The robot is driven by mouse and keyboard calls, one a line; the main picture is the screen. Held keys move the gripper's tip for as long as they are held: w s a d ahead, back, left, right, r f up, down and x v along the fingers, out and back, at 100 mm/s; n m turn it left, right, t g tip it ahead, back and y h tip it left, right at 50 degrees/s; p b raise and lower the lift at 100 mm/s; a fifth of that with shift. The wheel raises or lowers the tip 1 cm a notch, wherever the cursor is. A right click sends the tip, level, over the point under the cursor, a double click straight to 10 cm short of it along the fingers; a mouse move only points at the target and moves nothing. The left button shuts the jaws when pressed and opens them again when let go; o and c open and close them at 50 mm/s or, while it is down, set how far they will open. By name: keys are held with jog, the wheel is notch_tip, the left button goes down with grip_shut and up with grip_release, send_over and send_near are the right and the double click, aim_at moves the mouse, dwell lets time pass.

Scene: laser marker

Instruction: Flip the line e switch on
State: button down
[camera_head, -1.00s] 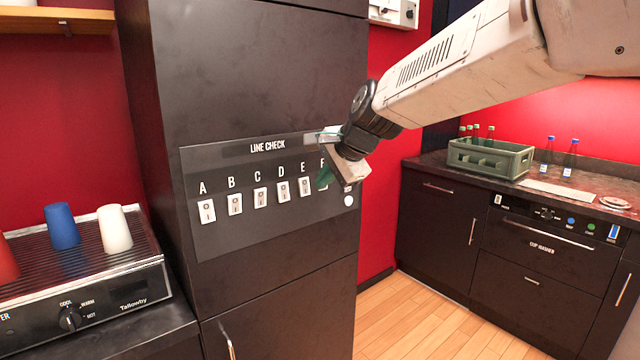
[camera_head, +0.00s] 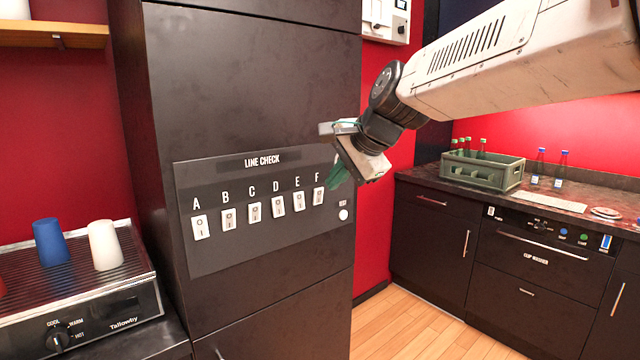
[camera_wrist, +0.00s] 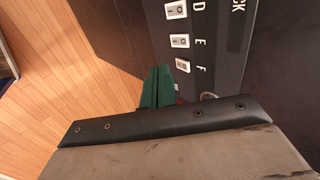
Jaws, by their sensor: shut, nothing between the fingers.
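The line E switch (camera_head: 299,201) is a small white rocker under the letter E on the grey LINE CHECK panel (camera_head: 240,250). It is fifth in the row, between D and F, and it also shows in the wrist view (camera_wrist: 180,41). Its rocker position is too small to tell. My gripper (camera_head: 336,176) has green fingers, shut and empty, in front of the panel just right of the F switch (camera_head: 318,196). In the wrist view the fingertips (camera_wrist: 160,72) are beside the F switch (camera_wrist: 182,65), apart from E. I cannot tell whether they touch the panel.
A round white button (camera_head: 343,214) sits at the panel's lower right. A blue cup (camera_head: 50,241) and a white cup (camera_head: 104,245) stand on the warmer at left. A green crate (camera_head: 482,172) and bottles stand on the right counter. The floor between is clear.

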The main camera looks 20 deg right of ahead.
send_near(301, 210)
notch_tip(301, 210, down, 5)
jog(key=w, duration=0.3)
jog(key=shift+w+a, duration=0.45)
jog(key=shift+a, duration=0.2)
jog(key=shift+w+a+f, duration=0.1)
jog(key=shift+w, duration=0.1)
dwell(0.3)
